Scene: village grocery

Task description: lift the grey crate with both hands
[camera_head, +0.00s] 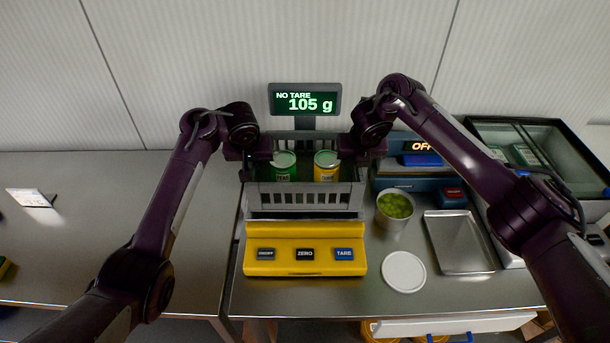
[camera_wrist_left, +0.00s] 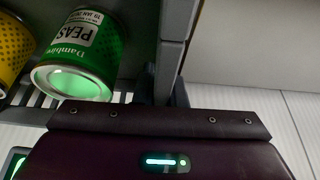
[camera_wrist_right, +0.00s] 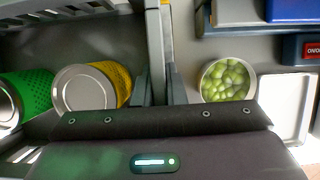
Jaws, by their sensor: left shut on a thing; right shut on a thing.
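The grey crate (camera_head: 305,197) has slotted walls and is over the yellow scale (camera_head: 305,235), whose display (camera_head: 305,101) reads "NO TARE 105 g". Inside the crate stand a green peas can (camera_head: 284,172) and a yellow can (camera_head: 327,172). My left gripper (camera_head: 248,168) is shut on the crate's left wall; in the left wrist view that wall (camera_wrist_left: 174,40) runs between the fingers. My right gripper (camera_head: 362,162) is shut on the right wall, which also shows in the right wrist view (camera_wrist_right: 155,45). I cannot tell whether the crate's bottom touches the scale.
Right of the crate are a cup of green grapes (camera_head: 395,207), a white round lid (camera_head: 404,272) and a metal tray (camera_head: 459,243). A blue device (camera_head: 420,158) reading "OFF" stands behind the cup. The counter at left (camera_head: 100,235) is mostly clear.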

